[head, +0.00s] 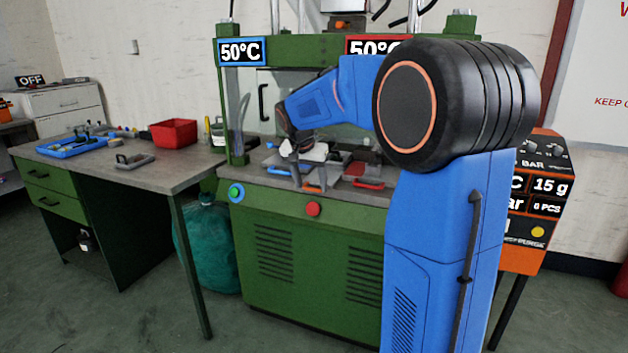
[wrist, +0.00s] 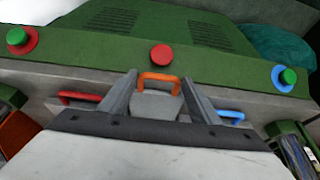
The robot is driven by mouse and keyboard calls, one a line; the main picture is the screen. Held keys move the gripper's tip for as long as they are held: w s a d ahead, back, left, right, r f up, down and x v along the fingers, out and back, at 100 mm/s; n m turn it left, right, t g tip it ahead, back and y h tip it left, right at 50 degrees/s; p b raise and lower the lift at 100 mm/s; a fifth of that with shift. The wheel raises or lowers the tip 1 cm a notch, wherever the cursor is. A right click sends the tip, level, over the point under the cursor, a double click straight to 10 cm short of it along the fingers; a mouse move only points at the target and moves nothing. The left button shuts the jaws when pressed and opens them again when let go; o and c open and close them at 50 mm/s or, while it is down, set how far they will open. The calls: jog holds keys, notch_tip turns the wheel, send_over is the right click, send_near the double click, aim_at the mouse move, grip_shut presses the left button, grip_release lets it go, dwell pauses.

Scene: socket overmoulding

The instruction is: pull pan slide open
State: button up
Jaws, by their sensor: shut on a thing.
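The pan slide appears to be the grey middle slide (wrist: 156,106) with an orange handle (wrist: 160,76) at the front of the press bed. The orange handle also shows in the head view (head: 315,189). My gripper (wrist: 159,80) is shut on this handle, one finger at each side of it. In the head view my gripper (head: 297,168) reaches down over the bed from behind my blue arm. The far part of the slide is hidden by my gripper's body.
A red handle (wrist: 80,98) and a blue handle (wrist: 230,115) flank the orange one closely. A red button (head: 313,209) and a green button (head: 236,192) sit on the green press front. The left workbench (head: 180,180) holds a red bin (head: 174,133) and a blue tray (head: 75,147).

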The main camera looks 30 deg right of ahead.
jog(key=s+a, duration=0.2)
jog(key=a, duration=0.1)
jog(key=s+a, duration=0.5)
jog(key=a, duration=0.1)
jog(key=shift+s, duration=0.15)
jog(key=c, duration=0.4)
jog(key=o, duration=0.5)
jog(key=shift+d+f, duration=0.1)
jog(key=shift+d, duration=0.15)
jog(key=o, duration=1.1)
jog(key=shift+w, duration=0.2)
jog(key=shift+o, duration=0.2)
jog(key=v, duration=1.7)
jog(key=shift+r, duration=0.25)
